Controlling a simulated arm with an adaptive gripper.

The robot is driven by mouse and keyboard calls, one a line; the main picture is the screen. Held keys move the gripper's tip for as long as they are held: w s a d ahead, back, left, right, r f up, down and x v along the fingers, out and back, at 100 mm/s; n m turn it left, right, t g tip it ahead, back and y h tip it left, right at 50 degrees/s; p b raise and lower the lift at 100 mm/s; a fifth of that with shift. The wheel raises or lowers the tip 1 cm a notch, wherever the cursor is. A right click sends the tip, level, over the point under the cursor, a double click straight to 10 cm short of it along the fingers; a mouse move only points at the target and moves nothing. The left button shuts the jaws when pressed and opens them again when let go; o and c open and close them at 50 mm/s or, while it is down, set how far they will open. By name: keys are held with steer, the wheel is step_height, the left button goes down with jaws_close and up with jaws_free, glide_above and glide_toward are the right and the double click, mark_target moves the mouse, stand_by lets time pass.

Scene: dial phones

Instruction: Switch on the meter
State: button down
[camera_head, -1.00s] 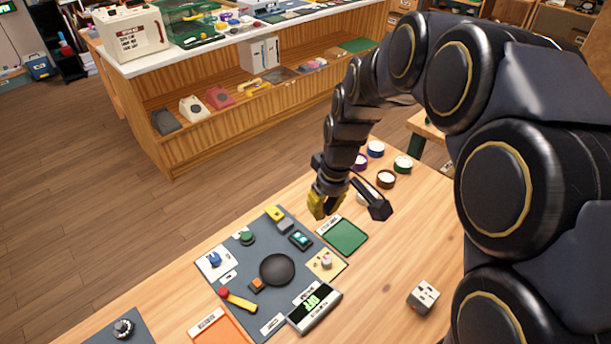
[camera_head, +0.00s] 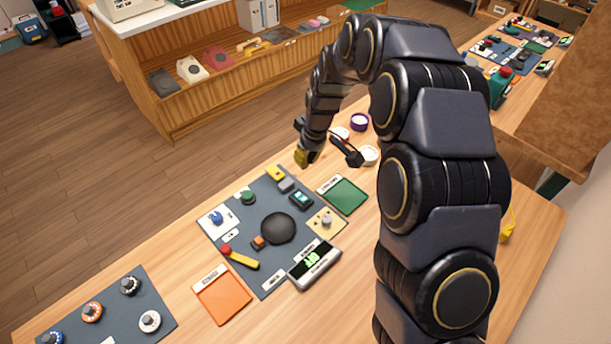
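A black meter box (camera_head: 315,264) with a lit green readout, which seems to read "OFF", sits at the near right edge of a dark grey mat (camera_head: 213,236). The mat also holds a yellow-and-grey switch (camera_head: 277,174), a green button (camera_head: 248,197), a blue knob (camera_head: 217,218), a teal-lit rocker (camera_head: 300,199), a red-and-yellow lever (camera_head: 240,258), an orange button (camera_head: 258,242), a black disc (camera_head: 278,228) and a beige knob plate (camera_head: 326,222). My gripper (camera_head: 327,160) hovers past the mat's far corner, fingers apart, with nothing seen between them.
A green pad (camera_head: 345,194) lies right of the mat, and an orange pad (camera_head: 223,297) in front. A second mat (camera_head: 140,325) with several dials is at lower left. Small round pots (camera_head: 359,122) stand behind my gripper. My arm covers the table's right side.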

mark_target(303, 196)
steer(key=f, duration=0.8)
steer(key=a+f, duration=0.1)
steer(key=f, duration=0.3)
steer(key=shift+w, duration=0.4)
steer(key=shift+d+f, duration=0.1)
steer(key=shift+f, duration=0.35)
steer(key=shift+d+f+y, duration=0.1)
steer(key=shift+y, duration=0.2)
steer(key=shift+d+f+t+y, duration=0.1)
steer(key=shift+t+y, duration=0.2)
steer(key=shift+t, duration=0.2)
steer(key=shift+s+f+t+y, duration=0.2)
steer(key=shift+t+y, duration=0.1)
steer(key=shift+t, duration=0.1)
steer(key=shift+w, duration=0.1)
